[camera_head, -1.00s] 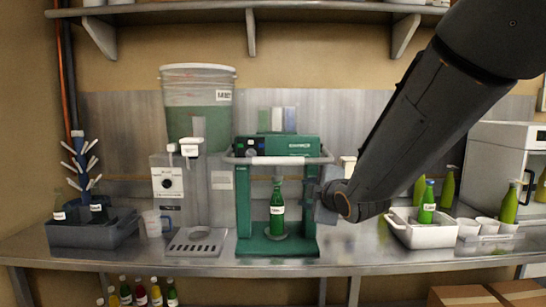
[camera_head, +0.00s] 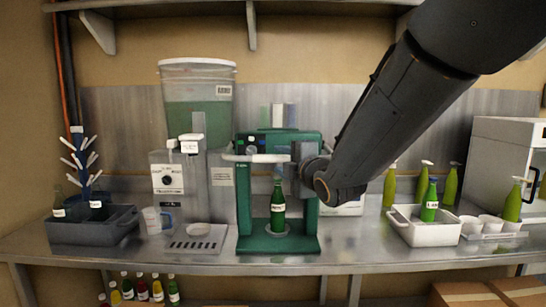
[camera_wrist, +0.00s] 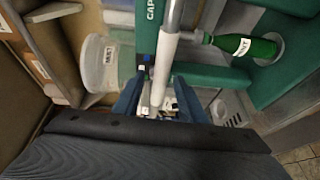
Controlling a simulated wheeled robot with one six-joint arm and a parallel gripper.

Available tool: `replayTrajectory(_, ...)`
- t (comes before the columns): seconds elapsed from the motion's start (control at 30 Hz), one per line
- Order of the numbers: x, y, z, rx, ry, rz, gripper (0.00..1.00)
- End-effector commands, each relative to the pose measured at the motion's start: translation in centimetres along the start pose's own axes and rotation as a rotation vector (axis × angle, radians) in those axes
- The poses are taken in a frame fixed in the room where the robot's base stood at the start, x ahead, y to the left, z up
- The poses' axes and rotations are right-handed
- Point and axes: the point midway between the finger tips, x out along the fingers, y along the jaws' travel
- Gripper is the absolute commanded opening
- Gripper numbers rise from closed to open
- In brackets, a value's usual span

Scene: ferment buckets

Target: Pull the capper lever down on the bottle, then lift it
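The green bottle capper (camera_head: 244,205) stands on the counter. Its lever is a pale horizontal bar (camera_head: 255,158) across the front, still raised near the top of the frame. A green bottle (camera_head: 278,207) with a white label stands upright on the capper's base; it also shows in the wrist view (camera_wrist: 245,46). My gripper (camera_head: 297,168) is at the right half of the bar and hides that end. In the wrist view, the blue fingers of my gripper (camera_wrist: 158,95) lie either side of the bar (camera_wrist: 165,58), apart, with a gap showing.
A dispenser with a green-filled tank (camera_head: 198,95) stands left of the capper. A dark bin (camera_head: 92,230) is at far left. A white crate (camera_head: 420,232) with a green bottle (camera_head: 430,200), and white cups (camera_head: 490,222), stand to the right. A shelf runs above.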

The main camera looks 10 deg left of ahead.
Motion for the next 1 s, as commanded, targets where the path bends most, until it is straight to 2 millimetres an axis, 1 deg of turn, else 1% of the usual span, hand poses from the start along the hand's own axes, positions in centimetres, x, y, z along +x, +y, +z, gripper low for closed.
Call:
replayTrajectory(0.1, 1.4, 0.0, 0.5, 0.002, -0.007, -0.002, 0.38)
replayTrajectory(0.3, 4.2, -0.1, 0.7, 0.003, -0.009, -0.003, 0.38)
replayTrajectory(0.5, 6.3, 0.0, 0.6, 0.002, -0.008, -0.002, 0.38)
replayTrajectory(0.63, 6.9, 0.0, 0.5, 0.002, -0.007, -0.001, 0.38)
replayTrajectory(0.9, 7.0, -0.1, 0.4, 0.002, -0.006, -0.001, 0.38)
replayTrajectory(0.97, 7.0, -0.1, 0.4, 0.002, -0.006, -0.001, 0.29)
replayTrajectory(1.0, 7.0, -0.1, 0.4, 0.002, -0.005, -0.001, 0.23)
